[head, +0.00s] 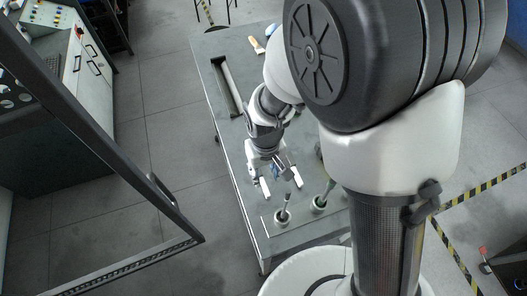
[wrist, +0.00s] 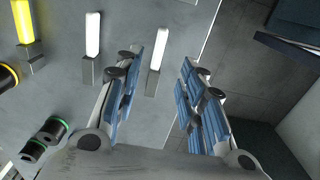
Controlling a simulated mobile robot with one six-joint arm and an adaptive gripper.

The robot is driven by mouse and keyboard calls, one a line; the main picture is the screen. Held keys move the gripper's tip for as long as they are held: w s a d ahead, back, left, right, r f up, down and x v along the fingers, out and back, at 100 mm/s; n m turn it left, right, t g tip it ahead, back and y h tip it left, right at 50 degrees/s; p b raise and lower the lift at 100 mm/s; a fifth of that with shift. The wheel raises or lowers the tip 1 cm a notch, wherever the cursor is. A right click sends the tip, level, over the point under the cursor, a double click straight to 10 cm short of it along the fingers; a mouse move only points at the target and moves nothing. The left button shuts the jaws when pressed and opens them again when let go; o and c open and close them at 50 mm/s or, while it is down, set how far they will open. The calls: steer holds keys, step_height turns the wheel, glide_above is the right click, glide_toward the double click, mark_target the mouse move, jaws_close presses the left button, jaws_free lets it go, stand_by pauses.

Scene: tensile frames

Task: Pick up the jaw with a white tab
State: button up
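My gripper (wrist: 168,66) is open and empty in the wrist view, its blue-padded fingers spread above the grey table. A jaw with a white tab and a grey metal block (wrist: 157,56) lies on the table, seen between the fingers and closer to the left one. A second white-tabbed jaw (wrist: 92,36) lies to its left, outside the fingers. The gap in height between fingers and jaws is hard to judge.
A yellow-tabbed jaw (wrist: 23,22) lies at the upper left. Dark cylinders with green rings (wrist: 45,138) and yellow rings (wrist: 6,77) are at the left.

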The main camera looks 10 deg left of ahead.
mark_target(265, 189)
step_height(265, 189, down, 10)
steer(key=shift+b, duration=0.65)
steer(key=shift+d, duration=0.1)
steer(key=shift+c, duration=0.4)
jaws_close()
